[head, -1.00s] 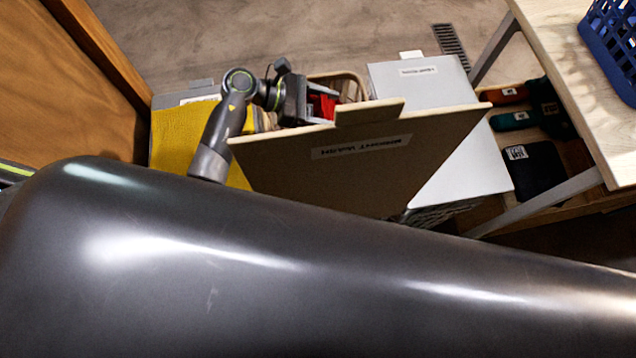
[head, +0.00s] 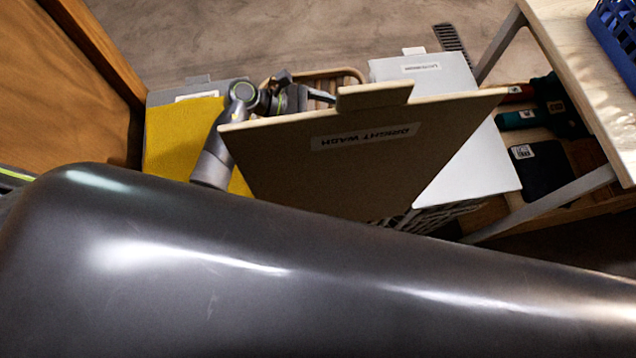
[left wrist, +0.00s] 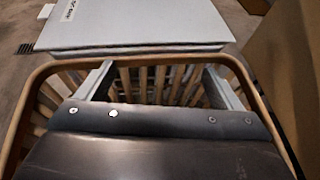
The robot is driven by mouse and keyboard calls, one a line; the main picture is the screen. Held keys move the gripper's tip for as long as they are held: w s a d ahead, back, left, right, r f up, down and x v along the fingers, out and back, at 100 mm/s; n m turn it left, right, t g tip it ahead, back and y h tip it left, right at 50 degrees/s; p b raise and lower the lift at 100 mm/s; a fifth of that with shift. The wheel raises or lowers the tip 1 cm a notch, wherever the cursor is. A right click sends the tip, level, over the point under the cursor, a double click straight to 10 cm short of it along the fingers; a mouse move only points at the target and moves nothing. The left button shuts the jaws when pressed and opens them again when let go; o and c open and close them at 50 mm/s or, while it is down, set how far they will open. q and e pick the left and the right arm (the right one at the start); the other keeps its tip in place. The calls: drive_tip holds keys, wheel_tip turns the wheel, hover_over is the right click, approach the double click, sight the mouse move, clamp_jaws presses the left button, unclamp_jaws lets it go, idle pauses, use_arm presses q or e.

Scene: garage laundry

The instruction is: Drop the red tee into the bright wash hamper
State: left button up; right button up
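The bright wash hamper is a slatted wooden basket whose rim (head: 315,73) shows behind its raised tan lid (head: 320,170), labelled BRIGHT WASH. In the left wrist view its rim (left wrist: 38,85) surrounds my left gripper (left wrist: 158,78). The two fingers are spread apart, with only slats visible between them. In the head view my left gripper (head: 318,97) is at the hamper's opening, partly hidden by the lid. The red tee is not visible in either current view; the hamper's bottom is hidden by the lid and my gripper. My right gripper is not in view.
A white-lidded hamper (head: 445,115) stands to the right, its lid closed. A yellow cloth (head: 185,135) lies over a grey-lidded container at the left. A wooden table (head: 575,60) with a blue basket (head: 618,40) stands at right, and a wooden panel (head: 65,90) at left.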

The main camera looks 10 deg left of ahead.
use_arm(q)
drive_tip(key=b+v, duration=0.2)
drive_tip(key=v, duration=1.5)
drive_tip(key=shift+a, duration=0.2)
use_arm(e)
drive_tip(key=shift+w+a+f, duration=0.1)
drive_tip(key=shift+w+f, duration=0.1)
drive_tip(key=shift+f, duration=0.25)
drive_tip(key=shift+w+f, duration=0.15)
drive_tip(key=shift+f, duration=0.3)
use_arm(q)
drive_tip(key=shift+s, duration=0.1)
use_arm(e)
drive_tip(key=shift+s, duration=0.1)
